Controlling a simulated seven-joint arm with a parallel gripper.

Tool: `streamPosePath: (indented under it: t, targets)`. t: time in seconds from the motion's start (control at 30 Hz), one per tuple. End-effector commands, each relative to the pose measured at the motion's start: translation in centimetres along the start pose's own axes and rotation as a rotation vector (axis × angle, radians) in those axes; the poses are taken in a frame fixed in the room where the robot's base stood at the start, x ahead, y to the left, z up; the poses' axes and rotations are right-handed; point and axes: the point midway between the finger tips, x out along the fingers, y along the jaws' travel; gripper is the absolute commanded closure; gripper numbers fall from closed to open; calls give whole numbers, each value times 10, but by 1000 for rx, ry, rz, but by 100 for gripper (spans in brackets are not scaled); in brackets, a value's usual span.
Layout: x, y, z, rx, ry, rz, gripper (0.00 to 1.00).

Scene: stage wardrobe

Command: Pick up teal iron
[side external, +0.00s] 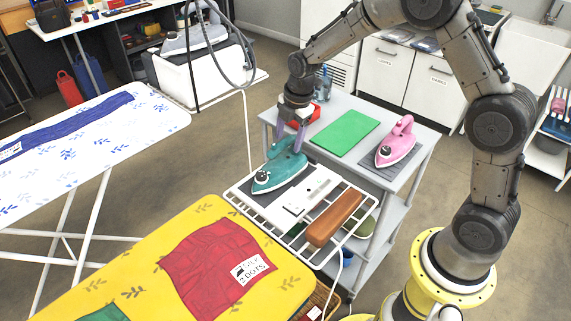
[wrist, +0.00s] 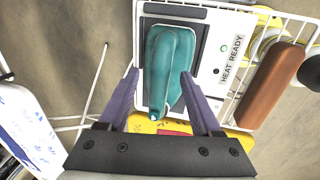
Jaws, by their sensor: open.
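The teal iron (side external: 280,171) sits on a dark pad on the white wire rack, left of a white panel. It also shows in the wrist view (wrist: 170,65), where a white panel beside it reads "HEAT READY". My gripper (side external: 291,138) is above the iron's handle, pointing down. In the wrist view my gripper's purple fingers (wrist: 158,92) are spread apart, one on each side of the iron. The gripper is open and holds nothing. I cannot tell whether the fingers touch the handle.
A brown wooden-looking block (side external: 335,218) lies on the rack's right side. A pink iron (side external: 397,143) stands on the grey cart behind, beside a green mat (side external: 345,132). A yellow board (side external: 160,265) with red cloth is in front. A white cord rises left of the rack.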

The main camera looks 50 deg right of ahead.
Motion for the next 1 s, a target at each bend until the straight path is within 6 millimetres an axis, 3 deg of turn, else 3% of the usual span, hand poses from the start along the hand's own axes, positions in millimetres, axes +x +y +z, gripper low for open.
streamPosePath:
  t: [0.13, 0.4, 0.77, 1.0]
  targets:
    - [16, 0, 0, 0, 0, -1, 34]
    - [18, 0, 0, 0, 0, 1, 34]
    - [18, 0, 0, 0, 0, 1, 97]
    - [16, 2, 0, 0, 0, 6, 100]
